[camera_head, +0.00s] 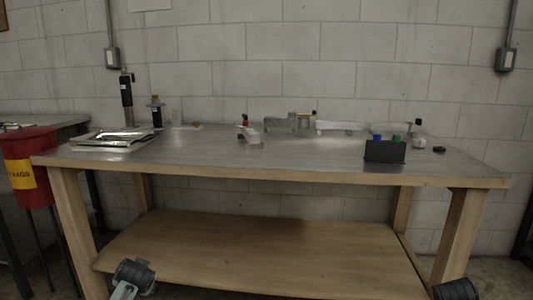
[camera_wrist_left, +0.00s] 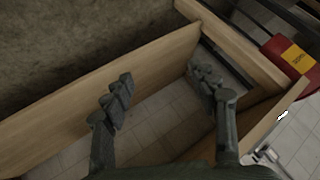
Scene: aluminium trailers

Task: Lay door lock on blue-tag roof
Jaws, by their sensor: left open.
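Several small metal pieces lie on the workbench (camera_head: 210,150) in the head view. One silvery piece with a red part (camera_head: 249,132) is near the middle, a grey block-like piece (camera_head: 290,123) is behind it, and a long pale piece (camera_head: 340,127) is to its right. They are too small to tell which is the door lock or the blue-tag roof. My left gripper (camera_wrist_left: 162,88) is open and empty in the left wrist view, low in front of the bench. My right arm (camera_head: 456,290) shows only in part at the lower right; its fingers are not seen.
A dark holder (camera_head: 385,152) with blue and green tops stands at the front right. A stack of flat shiny sheets (camera_head: 105,139) and an upright dark tool (camera_head: 127,100) are at the left. A red bin (camera_head: 28,160) stands left of the bench. The lower shelf (camera_head: 250,255) is bare.

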